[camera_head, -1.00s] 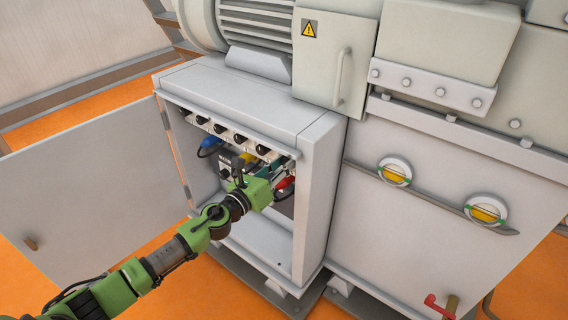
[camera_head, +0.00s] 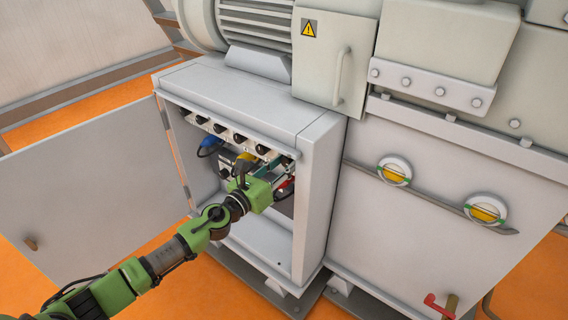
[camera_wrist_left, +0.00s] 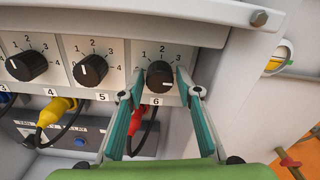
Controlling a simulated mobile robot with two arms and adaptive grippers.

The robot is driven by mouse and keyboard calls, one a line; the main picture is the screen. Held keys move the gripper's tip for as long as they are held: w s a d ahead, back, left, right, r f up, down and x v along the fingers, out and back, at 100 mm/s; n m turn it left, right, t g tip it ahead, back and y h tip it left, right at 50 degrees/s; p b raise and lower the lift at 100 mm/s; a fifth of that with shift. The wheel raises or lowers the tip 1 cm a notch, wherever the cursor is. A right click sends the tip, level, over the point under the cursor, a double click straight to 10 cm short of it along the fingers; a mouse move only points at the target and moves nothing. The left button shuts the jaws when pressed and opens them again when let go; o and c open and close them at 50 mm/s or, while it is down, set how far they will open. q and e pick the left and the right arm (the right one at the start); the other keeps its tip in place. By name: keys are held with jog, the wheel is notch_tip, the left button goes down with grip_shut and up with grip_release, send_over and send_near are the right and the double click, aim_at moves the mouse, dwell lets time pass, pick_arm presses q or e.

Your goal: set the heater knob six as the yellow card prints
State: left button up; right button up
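Heater knob six (camera_wrist_left: 159,75) is a black round knob on a white plate, with the label 6 below it and numbers around it. Its pale pointer mark is small, so I cannot read its exact setting. My left gripper (camera_wrist_left: 160,78) has its two teal fingers on either side of this knob, apart, with what looks like a narrow gap each side. In the head view my left gripper (camera_head: 279,168) reaches into the cabinet at the right end of the knob row. No yellow card shows. My right gripper is not in view.
Knob five (camera_wrist_left: 90,70) and knob four (camera_wrist_left: 26,66) sit to the left in the row. A yellow plug (camera_wrist_left: 57,108) and a red plug (camera_wrist_left: 235,160) with cables hang below. The cabinet door (camera_head: 90,190) stands open at left; the cabinet's side wall (camera_head: 318,200) is close on the right.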

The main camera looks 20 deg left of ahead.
pick_arm(q)
jog(key=shift+s, duration=0.1)
jog(key=v, duration=1.1)
jog(key=shift+s+a, duration=0.15)
jog(key=shift+s, duration=0.25)
jog(key=shift+r, duration=0.1)
